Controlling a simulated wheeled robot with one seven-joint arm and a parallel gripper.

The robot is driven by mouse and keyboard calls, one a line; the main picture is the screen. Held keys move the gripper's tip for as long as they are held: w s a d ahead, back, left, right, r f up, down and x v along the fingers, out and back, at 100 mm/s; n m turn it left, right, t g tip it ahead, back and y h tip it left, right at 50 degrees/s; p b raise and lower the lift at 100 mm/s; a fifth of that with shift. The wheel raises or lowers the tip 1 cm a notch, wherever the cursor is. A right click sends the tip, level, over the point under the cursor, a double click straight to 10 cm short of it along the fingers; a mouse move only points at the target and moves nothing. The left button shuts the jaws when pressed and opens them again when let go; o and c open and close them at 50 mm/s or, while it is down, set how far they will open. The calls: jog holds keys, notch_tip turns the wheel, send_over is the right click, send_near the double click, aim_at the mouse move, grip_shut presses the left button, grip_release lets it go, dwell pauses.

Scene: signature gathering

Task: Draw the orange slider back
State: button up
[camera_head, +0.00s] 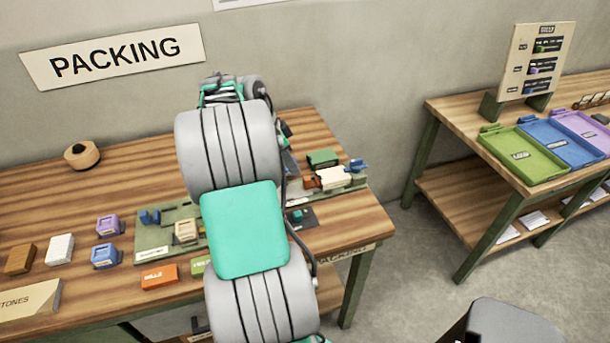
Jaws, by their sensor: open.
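A small orange-brown piece (309,182) sits at the left end of a pale block (333,178) on a green fixture at the right of the packing table. It may be the orange slider, but it is too small to be sure. A separate orange block (160,276) with white lettering lies near the table's front edge. My grey and teal arm crosses the middle of the view and covers part of the table and fixture. My gripper's fingertips are hidden behind the arm, so their distance from the slider does not show.
A green board (153,240) holds small blocks left of my arm. Purple (108,224), blue (106,255), white and brown blocks lie farther left. A tape roll (82,154) stands at the back. A second table at right holds green (522,170), blue and purple trays.

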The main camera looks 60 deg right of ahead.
aim_at(306, 178)
jog(key=shift+m, duration=0.5)
jog(key=x, duration=0.5)
jog(key=s+p+x, duration=0.1)
jog(key=x, duration=0.2)
jog(key=shift+s+d, duration=0.2)
jog(key=shift+d, duration=0.3)
jog(key=shift+c, duration=0.3)
grip_shut()
